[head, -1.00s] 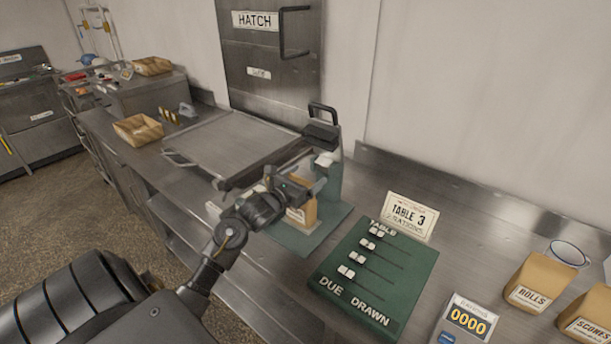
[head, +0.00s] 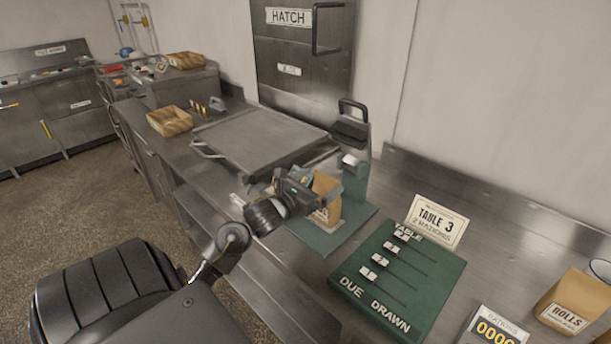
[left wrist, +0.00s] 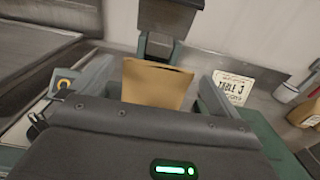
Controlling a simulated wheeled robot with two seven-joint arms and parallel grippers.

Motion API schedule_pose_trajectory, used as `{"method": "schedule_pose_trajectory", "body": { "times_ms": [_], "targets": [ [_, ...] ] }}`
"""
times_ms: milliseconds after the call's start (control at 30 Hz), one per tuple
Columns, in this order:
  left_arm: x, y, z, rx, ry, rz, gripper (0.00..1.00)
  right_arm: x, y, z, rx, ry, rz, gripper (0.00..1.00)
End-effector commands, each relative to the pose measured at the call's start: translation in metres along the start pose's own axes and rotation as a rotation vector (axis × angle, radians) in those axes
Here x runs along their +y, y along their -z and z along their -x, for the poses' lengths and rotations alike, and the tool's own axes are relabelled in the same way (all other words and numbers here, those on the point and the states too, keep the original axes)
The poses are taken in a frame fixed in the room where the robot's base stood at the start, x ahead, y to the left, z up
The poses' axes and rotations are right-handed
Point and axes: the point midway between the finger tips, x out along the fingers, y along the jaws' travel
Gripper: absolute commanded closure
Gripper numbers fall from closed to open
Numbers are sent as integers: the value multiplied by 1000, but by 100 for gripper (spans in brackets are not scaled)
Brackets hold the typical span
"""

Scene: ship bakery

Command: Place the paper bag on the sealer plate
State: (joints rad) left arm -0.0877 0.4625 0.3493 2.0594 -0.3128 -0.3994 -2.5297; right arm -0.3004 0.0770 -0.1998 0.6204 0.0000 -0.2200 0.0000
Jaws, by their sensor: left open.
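The brown paper bag (head: 329,198) stands upright on the green sealer plate (head: 346,233), in front of the sealer's post (head: 357,182) and black-handled press head (head: 349,132). My left gripper (head: 312,189) is open at the near left side of the bag and hides part of it. In the left wrist view the bag (left wrist: 155,86) stands ahead, between the two spread fingers (left wrist: 157,92), with visible gaps at both sides. Its lower part is hidden behind the gripper body. My right gripper is not in view.
A rolls bag (head: 570,301) and a ration counter (head: 494,328) are further right. A flat metal tray (head: 258,140) and a basket (head: 170,121) lie left.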

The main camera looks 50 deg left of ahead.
Motion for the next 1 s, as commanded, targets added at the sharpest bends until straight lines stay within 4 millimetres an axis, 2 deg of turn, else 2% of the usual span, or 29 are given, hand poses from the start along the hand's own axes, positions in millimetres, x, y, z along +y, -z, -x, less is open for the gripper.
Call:
{"method": "schedule_pose_trajectory", "body": {
  "times_ms": [33, 200, 400, 1000],
  "targets": [
    [-1, 5, 12, 3, 2, -6, 0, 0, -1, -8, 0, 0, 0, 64],
    [-1, 3, 43, 1, 2, -3, 0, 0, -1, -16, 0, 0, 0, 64],
    [0, 1, 62, -1, 1, -1, 0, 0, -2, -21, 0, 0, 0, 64],
    [0, -1, 66, -1, 1, 0, 0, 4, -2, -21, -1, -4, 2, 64]
  ]
}}
